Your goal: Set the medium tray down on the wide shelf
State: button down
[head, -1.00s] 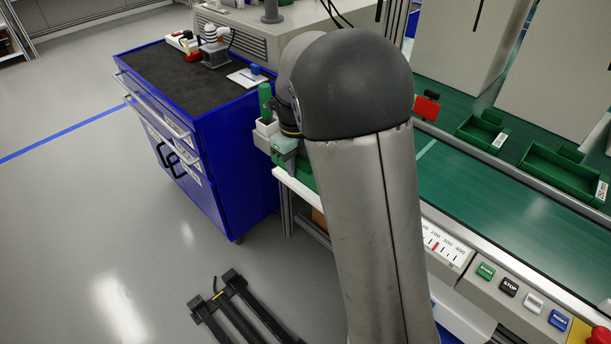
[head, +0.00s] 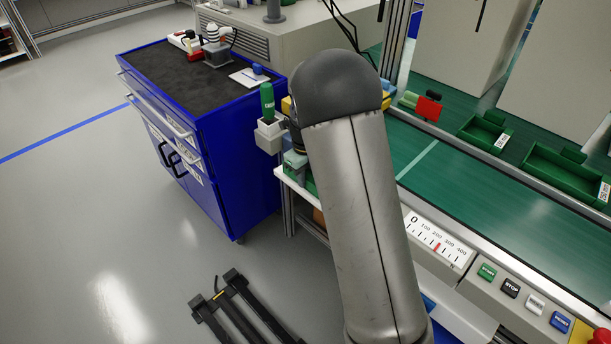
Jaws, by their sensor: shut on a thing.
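Two open green trays stand on the green surface at the right: a smaller one (head: 484,133) and a longer one (head: 566,174), each with a white label. I cannot tell whether either is the medium tray. No shelf can be made out as the wide shelf.
A blue cabinet (head: 236,150) with a dark top stands at the left. A red plate (head: 428,108) stands behind the belt (head: 470,190). A button panel (head: 520,290) runs along the front. Open floor lies left.

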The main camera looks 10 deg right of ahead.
jog(key=shift+f, duration=0.1)
jog(key=c, duration=1.3)
grip_release()
